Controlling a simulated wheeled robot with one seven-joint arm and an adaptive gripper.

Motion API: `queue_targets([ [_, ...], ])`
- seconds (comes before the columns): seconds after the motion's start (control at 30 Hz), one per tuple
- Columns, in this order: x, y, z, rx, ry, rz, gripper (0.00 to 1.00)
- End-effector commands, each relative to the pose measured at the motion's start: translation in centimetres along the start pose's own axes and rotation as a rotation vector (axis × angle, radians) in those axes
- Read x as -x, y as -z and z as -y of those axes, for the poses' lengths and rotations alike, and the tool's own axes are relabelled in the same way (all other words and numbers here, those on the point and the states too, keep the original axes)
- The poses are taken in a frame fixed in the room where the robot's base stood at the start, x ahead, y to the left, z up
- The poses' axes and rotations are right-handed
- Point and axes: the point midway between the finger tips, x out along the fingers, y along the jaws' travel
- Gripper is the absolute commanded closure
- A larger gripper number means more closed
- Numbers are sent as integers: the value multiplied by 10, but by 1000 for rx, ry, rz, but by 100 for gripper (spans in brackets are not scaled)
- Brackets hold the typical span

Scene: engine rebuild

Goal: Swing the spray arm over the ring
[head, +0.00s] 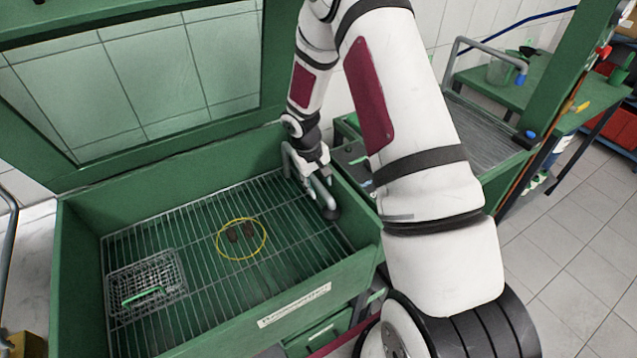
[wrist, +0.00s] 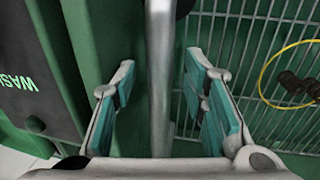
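The spray arm (head: 325,196) is a grey bent pipe at the right inner side of the green wash basin, with a dark end hanging over the grate. In the wrist view the pipe (wrist: 160,85) runs upright between my gripper's fingers. My gripper (head: 318,168) is at the pipe, and its teal-padded fingers (wrist: 162,68) are open with gaps visible on both sides of the pipe. The yellow ring (head: 266,240) lies on the grate, left of the spray arm, around small dark brown parts (head: 240,232). The ring (wrist: 264,75) also shows at the right of the wrist view.
The basin (head: 85,265) has raised walls and a raised lid with a window. A wire basket (head: 148,280) with a green handle sits at the grate's left. The grate (head: 200,215) is bare between basket and ring. A green bench (head: 540,90) stands at the right.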

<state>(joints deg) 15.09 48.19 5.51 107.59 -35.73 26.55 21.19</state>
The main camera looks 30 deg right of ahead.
Motion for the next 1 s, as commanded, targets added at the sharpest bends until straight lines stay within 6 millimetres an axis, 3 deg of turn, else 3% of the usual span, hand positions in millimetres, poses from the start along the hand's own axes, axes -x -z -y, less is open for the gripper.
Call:
queue_targets([
  [0.03, 0, 0, 0, 0, 0, 0, 69],
  [0.17, 0, 0, 0, 0, 0, 0, 99],
  [0.2, 0, 0, 0, 0, 0, 0, 100],
  [0.47, 1, 0, 2, -7, 0, 1, 100],
  [0.67, 3, 2, 16, -61, -1, 12, 100],
  [1.0, 13, 17, 75, -306, -1, 60, 100],
])
